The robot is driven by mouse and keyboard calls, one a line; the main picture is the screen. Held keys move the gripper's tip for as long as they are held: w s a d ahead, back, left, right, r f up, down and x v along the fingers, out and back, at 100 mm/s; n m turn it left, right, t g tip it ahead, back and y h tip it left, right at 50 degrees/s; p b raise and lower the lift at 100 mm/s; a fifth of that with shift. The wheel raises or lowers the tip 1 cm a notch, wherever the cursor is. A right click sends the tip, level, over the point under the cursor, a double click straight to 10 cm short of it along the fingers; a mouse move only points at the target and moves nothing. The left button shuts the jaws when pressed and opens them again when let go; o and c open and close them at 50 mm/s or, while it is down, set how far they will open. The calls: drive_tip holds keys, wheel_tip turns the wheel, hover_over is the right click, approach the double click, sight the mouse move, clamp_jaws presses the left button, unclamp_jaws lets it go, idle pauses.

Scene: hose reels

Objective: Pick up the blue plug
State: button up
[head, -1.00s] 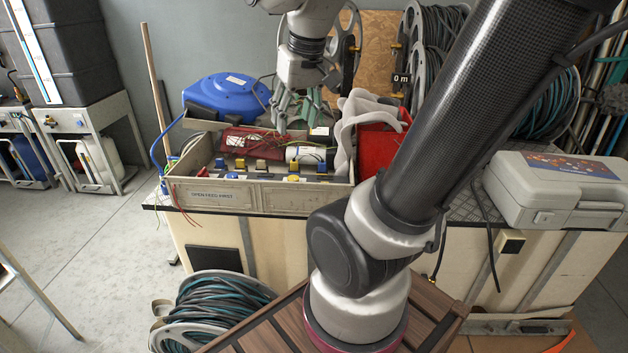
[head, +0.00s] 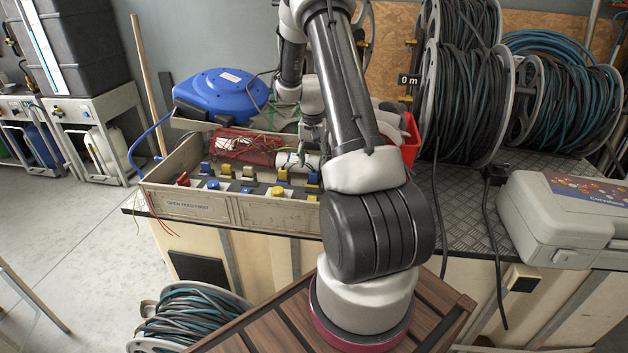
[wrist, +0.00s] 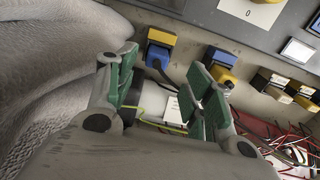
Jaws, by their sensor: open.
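The blue plug (wrist: 157,53) sits at the panel edge in the wrist view, with a yellow part beside it and a dark cable. It lies ahead of and between my gripper's (wrist: 162,84) green-padded fingertips, untouched by them as far as I can see. A similar yellow and blue plug (wrist: 222,62) is to its right. In the head view the blue plug (head: 313,180) is at the right of the upper row. My gripper (head: 313,142) hangs over the box behind it, partly hidden by my arm. It is open and empty.
The box (head: 180,205) has raised walls and holds several plugs, a white cylinder (wrist: 155,100) and loose wires (head: 248,147). Grey cloth (wrist: 60,75) lies close beside my left finger in the wrist view. A blue reel (head: 220,92) stands behind; a grey case (head: 560,215) lies right.

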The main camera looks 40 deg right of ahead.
sight(314, 172)
wheel_tip(314, 172, down, 6)
drive_tip(key=shift+s+d+r, duration=0.1)
drive_tip(key=shift+d, duration=0.05)
drive_tip(key=c, duration=1.1)
